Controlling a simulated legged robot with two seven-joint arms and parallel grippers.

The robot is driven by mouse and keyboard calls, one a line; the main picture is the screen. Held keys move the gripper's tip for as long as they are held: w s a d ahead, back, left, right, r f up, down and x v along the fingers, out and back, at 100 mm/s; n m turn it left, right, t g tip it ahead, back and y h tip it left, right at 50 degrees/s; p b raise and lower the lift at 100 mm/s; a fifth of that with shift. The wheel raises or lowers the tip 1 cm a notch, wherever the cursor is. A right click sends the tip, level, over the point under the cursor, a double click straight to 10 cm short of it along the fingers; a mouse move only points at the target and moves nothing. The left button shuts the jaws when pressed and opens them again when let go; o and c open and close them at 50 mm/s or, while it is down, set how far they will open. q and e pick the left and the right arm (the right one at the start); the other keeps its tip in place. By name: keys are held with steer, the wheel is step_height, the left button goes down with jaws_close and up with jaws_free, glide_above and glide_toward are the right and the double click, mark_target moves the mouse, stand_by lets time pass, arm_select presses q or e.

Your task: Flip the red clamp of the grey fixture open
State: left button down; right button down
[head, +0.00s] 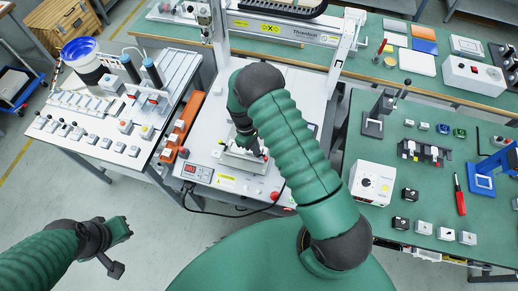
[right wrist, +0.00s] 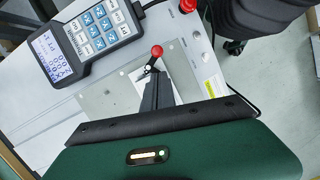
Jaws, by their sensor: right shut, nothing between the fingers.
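The grey fixture (head: 236,162) lies on the white gantry table, under my right gripper (head: 250,148) in the head view. In the right wrist view the fixture is a grey plate (right wrist: 107,97). The red clamp shows there as a red ball knob (right wrist: 157,51) on a dark lever. My right gripper (right wrist: 152,75) is shut and empty, its fingertips right by the lever below the knob. I cannot tell whether they touch. The fingers hide part of the clamp. My left gripper (head: 122,232) is at the lower left over the floor, far from the fixture; its jaw opening is unclear.
A handheld controller with keypad (right wrist: 90,35) lies beside the fixture. A red button (right wrist: 187,5) is on the table edge. A white workstation (head: 75,130) stands left and a green bench (head: 400,205) with tools stands right. The gantry beam (head: 275,28) crosses behind.

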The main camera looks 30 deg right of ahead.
mark_target(265, 158)
steer(key=shift+s+d, duration=0.45)
steer(key=shift+s, duration=0.35)
steer(key=shift+s+a+r, duration=0.1)
steer(key=shift+a, duration=0.55)
steer(key=shift+s+d+n, duration=0.1)
steer(key=shift+d+n, duration=0.45)
steer(key=shift+n, duration=0.25)
steer(key=shift+s+a+n+t+h, duration=0.15)
steer(key=shift+a+n+t+h, duration=0.2)
steer(key=shift+n, duration=0.55)
steer(key=shift+s+r+n+p, duration=0.1)
steer(key=shift+s+n+p, duration=0.2)
steer(key=shift+n, duration=0.6)
steer(key=n, duration=0.2)
steer(key=d+n+t, duration=0.1)
steer(key=shift+s+n+h, duration=0.2)
steer(key=shift+n+h, duration=0.15)
steer(key=shift+n, duration=0.05)
arm_select(q)
steer(key=shift+v, duration=0.8)
steer(key=shift+w+a, duration=0.1)
steer(key=shift+a, duration=0.05)
arm_select(e)
steer(key=shift+w, duration=0.1)
